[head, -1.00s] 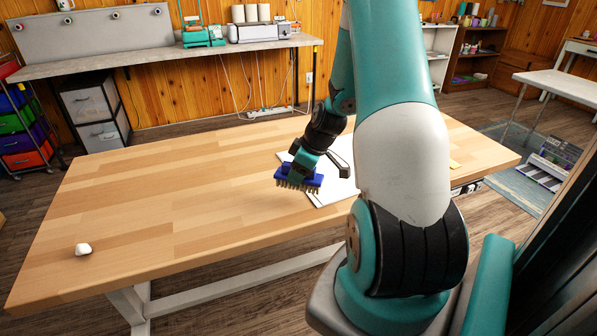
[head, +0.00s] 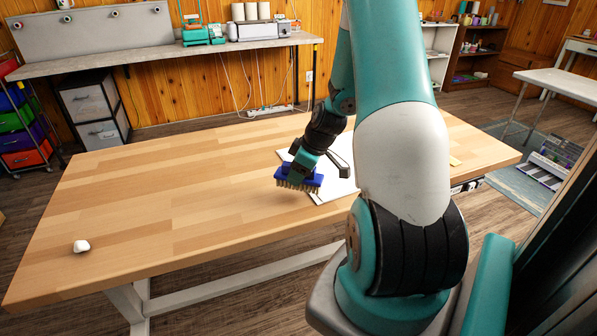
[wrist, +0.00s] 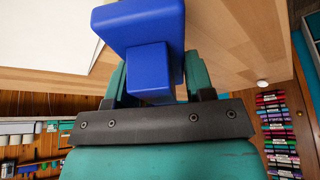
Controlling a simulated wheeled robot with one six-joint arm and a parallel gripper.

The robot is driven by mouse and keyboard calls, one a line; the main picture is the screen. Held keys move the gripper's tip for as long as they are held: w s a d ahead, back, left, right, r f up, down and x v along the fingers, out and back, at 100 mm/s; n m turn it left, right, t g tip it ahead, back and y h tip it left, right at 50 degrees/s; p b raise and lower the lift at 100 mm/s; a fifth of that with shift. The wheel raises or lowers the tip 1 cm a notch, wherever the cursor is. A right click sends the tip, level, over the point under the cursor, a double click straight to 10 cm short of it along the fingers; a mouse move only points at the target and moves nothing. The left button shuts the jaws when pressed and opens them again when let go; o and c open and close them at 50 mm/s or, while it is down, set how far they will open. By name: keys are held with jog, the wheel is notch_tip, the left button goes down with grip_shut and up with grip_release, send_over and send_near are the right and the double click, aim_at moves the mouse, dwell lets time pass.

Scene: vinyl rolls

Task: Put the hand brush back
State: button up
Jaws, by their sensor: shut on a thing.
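The hand brush (head: 299,178) has a blue body and pale brown bristles that point down. My gripper (head: 305,166) is shut on it and holds it over the wooden table (head: 150,195), near the left edge of a white sheet (head: 330,190). I cannot tell exactly how far the bristles are above the table. In the wrist view, the blue brush (wrist: 145,50) sits between my gripper's two green fingers (wrist: 150,83). My arm hides part of the table and the sheet.
A small white object (head: 81,246) lies near the table's front left corner. The left part of the table is otherwise clear. A grey bench (head: 160,57) with machines stands behind, and a drawer unit (head: 95,112) stands beneath it.

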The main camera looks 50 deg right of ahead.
jog(key=shift+f+b, duration=0.5)
jog(key=shift+f, duration=0.2)
jog(key=shift+f+b, duration=0.55)
jog(key=shift+f, duration=0.1)
jog(key=shift+f, duration=0.1)
jog(key=o, duration=1.4)
jog(key=shift+p+v, duration=3.05)
jog(key=shift+v, duration=1.55)
